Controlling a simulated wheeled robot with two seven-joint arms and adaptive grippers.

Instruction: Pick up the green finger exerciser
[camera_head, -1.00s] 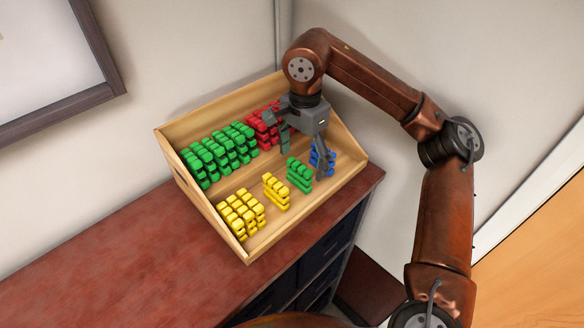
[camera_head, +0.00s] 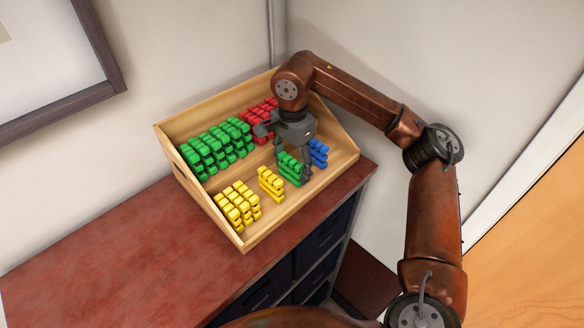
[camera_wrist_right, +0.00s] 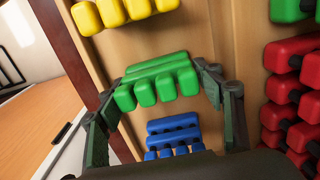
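A single green finger exerciser (camera_head: 290,170) stands in the front row of the wooden tray, between yellow and blue ones. It shows in the right wrist view (camera_wrist_right: 158,82) with its several keys. My right gripper (camera_head: 294,163) points down over it and is open. In the right wrist view the two fingers (camera_wrist_right: 160,92) are spread on either side of the green exerciser, with gaps seeming to remain. How low the fingertips are is hard to tell. A larger block of green exercisers (camera_head: 216,148) stands in the back row. My left gripper is not in view.
The slanted wooden tray (camera_head: 268,222) sits on a red-brown cabinet top (camera_head: 110,255) by the wall. Blue exercisers (camera_head: 318,152) stand close to the right, a yellow one (camera_head: 270,184) to the left. Red ones (camera_head: 262,118) stand behind, more yellow ones (camera_head: 238,206) front left.

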